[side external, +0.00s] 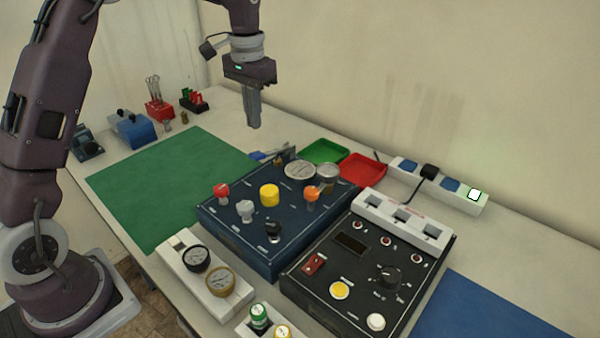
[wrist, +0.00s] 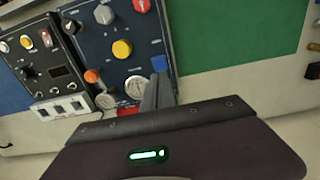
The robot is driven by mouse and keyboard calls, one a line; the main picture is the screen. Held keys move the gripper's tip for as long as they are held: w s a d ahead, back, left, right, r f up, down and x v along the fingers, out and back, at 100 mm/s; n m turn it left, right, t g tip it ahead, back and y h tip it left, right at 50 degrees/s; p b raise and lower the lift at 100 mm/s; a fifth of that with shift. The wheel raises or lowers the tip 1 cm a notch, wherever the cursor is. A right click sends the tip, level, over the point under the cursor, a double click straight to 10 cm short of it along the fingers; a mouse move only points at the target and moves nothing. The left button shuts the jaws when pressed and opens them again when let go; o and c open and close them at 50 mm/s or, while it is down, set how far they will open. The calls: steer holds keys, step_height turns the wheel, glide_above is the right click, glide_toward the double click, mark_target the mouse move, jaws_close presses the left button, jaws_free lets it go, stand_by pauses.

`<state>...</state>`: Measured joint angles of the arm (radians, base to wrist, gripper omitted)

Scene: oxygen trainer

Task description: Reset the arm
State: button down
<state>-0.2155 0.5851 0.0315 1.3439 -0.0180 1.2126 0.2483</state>
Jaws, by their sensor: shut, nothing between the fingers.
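My gripper (side external: 254,124) is shut and empty. In the side external view it hangs pointing down in the air above the back of the table, behind the blue panel box. In the wrist view its fingers (wrist: 158,92) show close together in front of the blue panel box (wrist: 112,40). That box (side external: 232,222) carries a yellow knob (side external: 269,195), red, grey, black and orange knobs, and gauges at its far end. The gripper appears apart from everything around it.
A black panel box (side external: 345,275) stands to the right. Red (side external: 364,168) and green (side external: 324,152) trays lie behind the blue box. A power strip (side external: 464,198) runs along the wall. The green mat (side external: 165,185) is clear. Gauges (side external: 208,270) stand at the front.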

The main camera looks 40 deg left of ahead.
steer(key=shift+r, duration=0.2)
steer(key=s+d+r+t, duration=0.2)
steer(key=s+d+r, duration=0.4)
steer(key=s+r, duration=0.4)
steer(key=s+d+f+t, duration=0.1)
steer(key=s+d, duration=0.1)
steer(key=s, duration=0.8)
steer(key=s+d+f+t, duration=0.2)
steer(key=s, duration=0.8)
steer(key=shift+d+f+t, duration=0.2)
steer(key=shift+d+t, duration=0.05)
steer(key=shift+t, duration=0.05)
steer(key=shift+w, duration=0.1)
